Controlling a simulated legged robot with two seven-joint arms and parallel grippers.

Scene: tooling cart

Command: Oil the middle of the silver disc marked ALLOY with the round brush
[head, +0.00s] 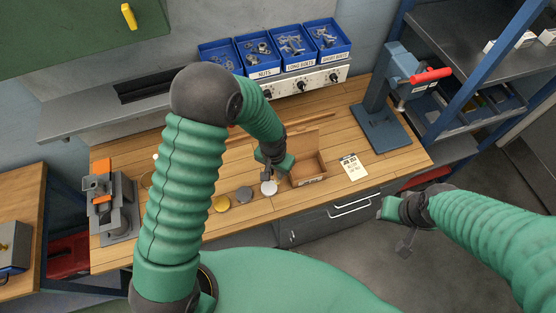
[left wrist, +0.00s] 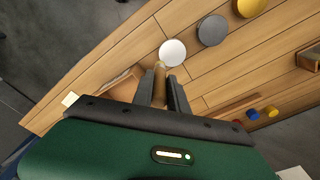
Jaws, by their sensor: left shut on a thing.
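The lightest disc, silver-white (head: 268,188), lies on the wooden bench beside a dark grey disc (head: 244,194) and a gold disc (head: 222,203). No marking on them is readable. In the left wrist view the silver-white disc (left wrist: 172,53) lies just beyond the fingertips. My left gripper (head: 267,175) is shut on a slim tan thing, seemingly the round brush (left wrist: 159,70). Its tip is close to the near edge of this disc; I cannot tell whether they touch. My right gripper (head: 403,240) hangs off the bench's front, at right; its jaw state is unclear.
An open cardboard box (head: 308,168) stands right of the discs, close to my left gripper. A note card (head: 353,167) lies farther right, before a blue press (head: 381,125). A grey vise-like tool (head: 112,205) stands at the left end. Blue bins (head: 293,46) line the back.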

